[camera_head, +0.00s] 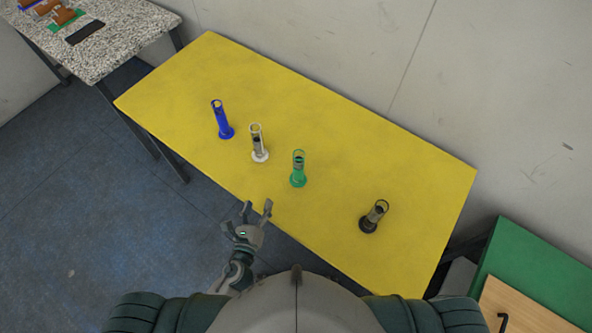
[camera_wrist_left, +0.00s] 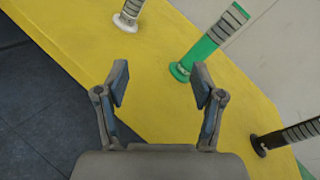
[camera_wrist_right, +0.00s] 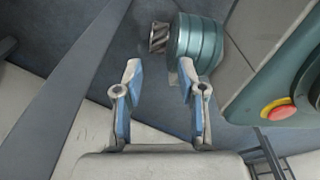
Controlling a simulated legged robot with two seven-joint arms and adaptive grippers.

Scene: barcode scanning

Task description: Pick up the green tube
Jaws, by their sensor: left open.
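The green tube (camera_head: 298,168) stands upright on its round base on the yellow table, between the white tube and the black tube. It also shows in the left wrist view (camera_wrist_left: 208,45), beyond the fingers. My left gripper (camera_head: 257,207) is open and empty at the near edge of the table, short of the green tube and to its left. Its spread fingers fill the lower middle of the left wrist view (camera_wrist_left: 160,82). My right gripper (camera_wrist_right: 160,80) shows only in its own wrist view, open and empty, away from the tubes.
A blue tube (camera_head: 222,119), a white tube (camera_head: 259,143) and a black tube (camera_head: 374,216) stand on the yellow table (camera_head: 330,120). The far part of the table is clear. A speckled table (camera_head: 120,38) is at the upper left, a green surface (camera_head: 540,265) at the right.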

